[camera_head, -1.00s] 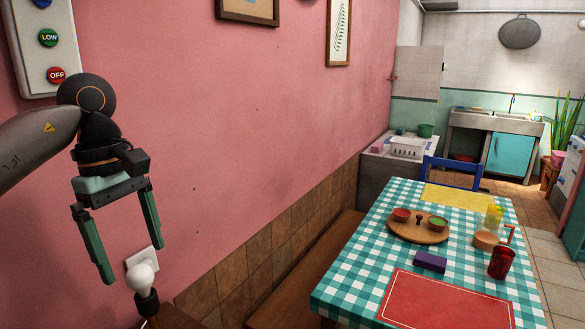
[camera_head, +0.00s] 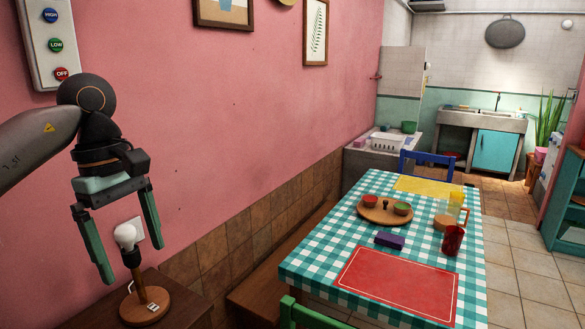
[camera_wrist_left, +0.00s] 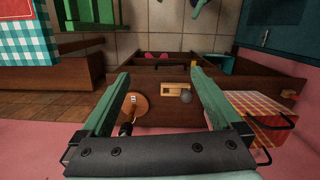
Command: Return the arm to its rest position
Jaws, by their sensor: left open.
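My left gripper (camera_head: 127,252) hangs from the left arm at the left of the head view, in front of the pink wall. Its two green fingers point down, spread wide and empty. The lamp base (camera_wrist_left: 134,106) shows there beyond the fingers. My right gripper is not in view.
A table with a teal checked cloth (camera_head: 310,262) stands to the right, with a red mat (camera_head: 395,284), a round board (camera_head: 385,215) and a red cup (camera_head: 452,241). A green chair (camera_head: 310,314) is at its near side. Tiled floor (camera_head: 520,280) is clear at the right.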

